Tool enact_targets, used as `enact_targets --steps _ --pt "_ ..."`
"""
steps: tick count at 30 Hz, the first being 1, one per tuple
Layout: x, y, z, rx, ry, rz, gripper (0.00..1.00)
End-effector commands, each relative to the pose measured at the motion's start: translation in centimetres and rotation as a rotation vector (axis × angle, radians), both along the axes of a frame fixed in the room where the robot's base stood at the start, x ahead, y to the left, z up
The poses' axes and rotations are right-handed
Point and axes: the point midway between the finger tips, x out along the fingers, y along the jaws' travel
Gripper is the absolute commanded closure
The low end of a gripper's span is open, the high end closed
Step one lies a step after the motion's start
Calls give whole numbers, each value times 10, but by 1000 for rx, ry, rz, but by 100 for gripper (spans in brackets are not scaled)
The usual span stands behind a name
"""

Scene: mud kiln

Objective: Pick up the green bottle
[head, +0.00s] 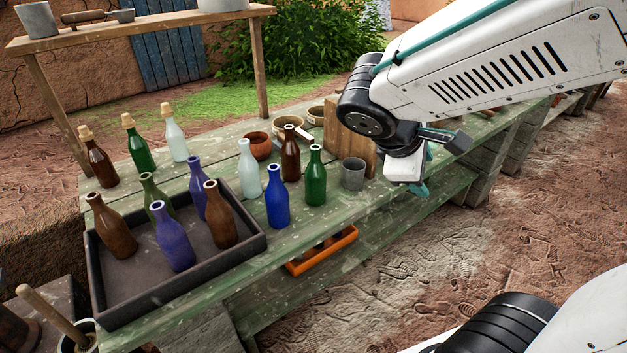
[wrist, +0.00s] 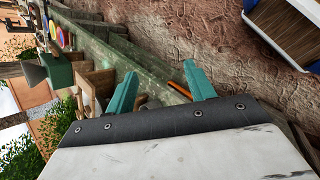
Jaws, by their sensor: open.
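A green bottle (head: 315,178) stands upright and uncorked on the green table (head: 330,215), at the front right of a small bottle group. Another green bottle (head: 138,147), with a cork, stands behind the dark tray. An olive-green bottle (head: 155,194) stands in the tray, partly hidden by a purple one. My gripper (head: 426,165) is to the right of the uncorked green bottle, apart from it and above the table's right part. In the wrist view its teal fingers (wrist: 160,75) are spread with nothing between them. I cannot make out a green bottle in that view.
The dark tray (head: 182,291) holds several bottles. White, blue and brown bottles crowd the uncorked green bottle on its left; a grey cup (head: 353,174) stands on its right. A wooden crate (head: 342,130) is behind the cup. An orange tray (head: 322,251) sits below the tabletop.

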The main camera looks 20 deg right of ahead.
Motion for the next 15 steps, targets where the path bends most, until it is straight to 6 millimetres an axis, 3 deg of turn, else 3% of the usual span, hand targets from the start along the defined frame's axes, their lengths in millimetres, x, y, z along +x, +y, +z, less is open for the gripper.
enact_targets --steps 1,5,9,15 --pt "24 5 -7 -98 55 137 46" --pt "87 29 -21 -356 174 512 46" --pt "143 77 -47 -593 286 886 46" --pt "181 135 -81 -800 377 1230 46"
